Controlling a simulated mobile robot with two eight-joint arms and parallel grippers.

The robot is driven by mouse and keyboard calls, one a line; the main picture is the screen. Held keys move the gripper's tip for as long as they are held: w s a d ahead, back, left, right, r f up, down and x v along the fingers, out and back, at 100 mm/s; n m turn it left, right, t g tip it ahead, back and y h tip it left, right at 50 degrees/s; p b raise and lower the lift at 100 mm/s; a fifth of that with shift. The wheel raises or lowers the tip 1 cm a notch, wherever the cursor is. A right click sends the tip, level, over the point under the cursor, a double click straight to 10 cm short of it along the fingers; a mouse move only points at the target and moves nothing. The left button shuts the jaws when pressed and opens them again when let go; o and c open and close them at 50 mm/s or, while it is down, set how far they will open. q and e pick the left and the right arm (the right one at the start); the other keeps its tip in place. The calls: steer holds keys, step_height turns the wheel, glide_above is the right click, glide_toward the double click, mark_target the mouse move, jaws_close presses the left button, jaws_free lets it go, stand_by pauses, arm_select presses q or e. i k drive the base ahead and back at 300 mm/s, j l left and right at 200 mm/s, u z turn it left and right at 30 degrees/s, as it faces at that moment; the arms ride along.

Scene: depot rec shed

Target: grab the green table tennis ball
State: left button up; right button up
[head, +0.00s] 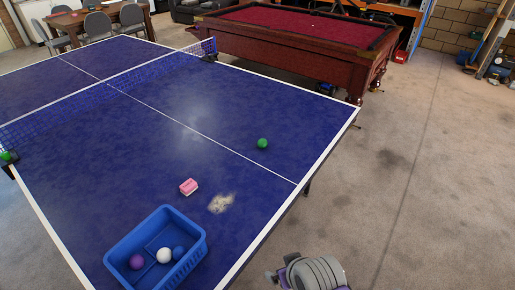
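A green ball (262,143) rests on the blue table tennis table (200,165), right of the middle, near the white centre line and short of the right edge. Nothing touches it. A grey ribbed part of my arm, with small purplish pieces at its left side, shows at the bottom edge beyond the table's near right side. It is well apart from the ball. I cannot make out gripper fingers clearly there or whether they are open. My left gripper is not in view.
A blue basket (196,247) on the table's near end holds a purple ball (137,262), a white ball (164,255) and a blue ball (179,252). A net (110,92) crosses the table. A pool table (300,50) stands behind.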

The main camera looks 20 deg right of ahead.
mark_target(262, 143)
steer(key=l+u, duration=0.2)
steer(key=u, duration=1.05)
steer(key=l+u, duration=0.3)
steer(key=k+l+u, duration=0.15)
steer(key=l+u, duration=0.15)
steer(key=k+l+u, duration=0.1)
steer(key=l+u, duration=0.2)
steer(key=k+l+u, duration=0.25)
steer(key=l, duration=0.2)
steer(key=k+l+u, duration=0.4)
steer(key=k+l, duration=0.85)
steer(key=l, duration=0.65)
steer(key=k+l, duration=0.15)
steer(key=l, duration=0.2)
